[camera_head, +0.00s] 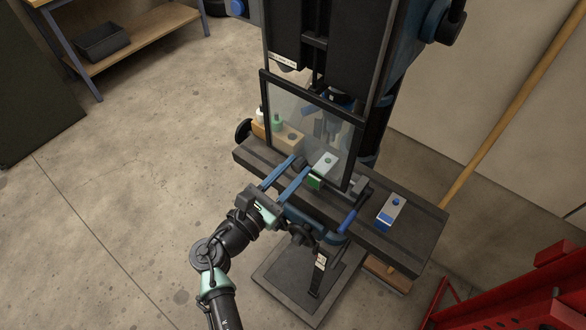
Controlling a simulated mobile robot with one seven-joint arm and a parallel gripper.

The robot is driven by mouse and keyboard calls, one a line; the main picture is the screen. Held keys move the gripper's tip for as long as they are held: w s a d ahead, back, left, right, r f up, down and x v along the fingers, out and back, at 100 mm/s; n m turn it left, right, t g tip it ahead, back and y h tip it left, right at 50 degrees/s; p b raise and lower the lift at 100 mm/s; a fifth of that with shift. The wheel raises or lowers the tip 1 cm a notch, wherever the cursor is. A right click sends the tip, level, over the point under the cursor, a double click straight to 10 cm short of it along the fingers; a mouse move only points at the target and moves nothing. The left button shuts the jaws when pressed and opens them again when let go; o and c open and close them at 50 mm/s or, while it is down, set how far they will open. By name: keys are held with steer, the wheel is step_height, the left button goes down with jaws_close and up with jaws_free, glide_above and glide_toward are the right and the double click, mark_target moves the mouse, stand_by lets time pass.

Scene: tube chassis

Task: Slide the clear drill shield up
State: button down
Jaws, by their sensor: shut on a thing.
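The clear drill shield (290,106) is a transparent panel in a black frame, hanging upright at the front of the drill press. Its lower edge is down near the dark work table (408,235). My gripper (302,164) reaches in from the lower left, with its two long blue fingers at the shield's lower edge. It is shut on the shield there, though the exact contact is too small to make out. The drill chuck (327,124) shows dimly behind the panel.
A blue and grey block (391,210) lies on the table's right part. A wooden holder with small bottles (277,123) stands behind left. A red frame (520,290) is at lower right.

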steer(key=shift+r, duration=0.1)
stand_by(0.3)
step_height(320, 180, up, 17)
steer(key=p, duration=1.4)
steer(key=shift+p, duration=0.35)
steer(key=shift+f, duration=0.2)
steer(key=c, duration=0.6)
jaws_free()
steer(key=shift+f, duration=0.1)
steer(key=b, duration=0.4)
glide_toward(308, 97)
steer(key=shift+v, duration=3.45)
